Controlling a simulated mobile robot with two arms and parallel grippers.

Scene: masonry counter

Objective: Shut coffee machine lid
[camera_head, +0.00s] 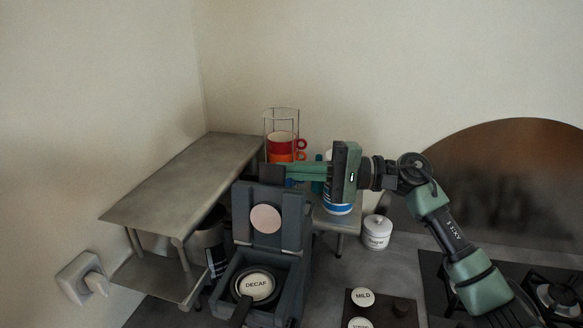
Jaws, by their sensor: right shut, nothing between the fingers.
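The dark grey coffee machine (290,284) stands on the counter at the lower middle. Its lid (259,221) is raised, upright at the back of the machine, with a pale round disc on its inner face. A round piece marked DECAF (255,287) with a dark handle sits in the open front part. My right gripper (275,174) comes in from the right, shut and empty, with its fingertips at the top edge of the raised lid. I cannot tell whether they touch it. My left gripper is not in view.
A metal two-level shelf (185,180) stands to the left. Stacked red and orange cups (281,147) in a wire rack are behind the lid. A small white lidded jar (377,232), a dark tray with round labelled pieces (362,297) and a gas hob (550,292) are to the right.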

